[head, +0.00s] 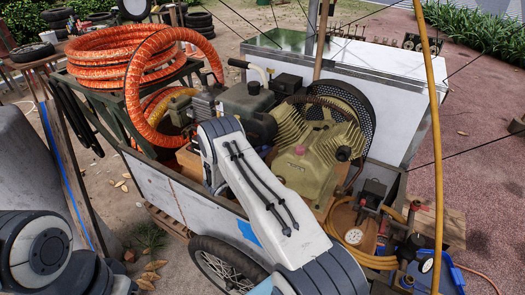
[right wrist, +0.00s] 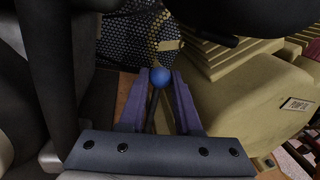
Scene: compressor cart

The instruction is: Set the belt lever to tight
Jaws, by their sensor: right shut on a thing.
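The belt lever shows in the right wrist view as a blue ball knob (right wrist: 160,77) on a thin dark rod. My right gripper (right wrist: 160,84) is shut on the knob, one purple finger at each side. In the head view my right arm reaches over the cart from the bottom, and its own link hides the gripper and the lever. The black mesh belt guard (right wrist: 138,40) lies just beyond the knob. I cannot tell which setting the lever is at. My left gripper is not in view; part of my left arm shows at the bottom left.
A coiled orange hose (head: 120,60) sits at the left. A yellow hose (head: 433,120) hangs at the right. A white box (head: 395,100) stands behind the pump.

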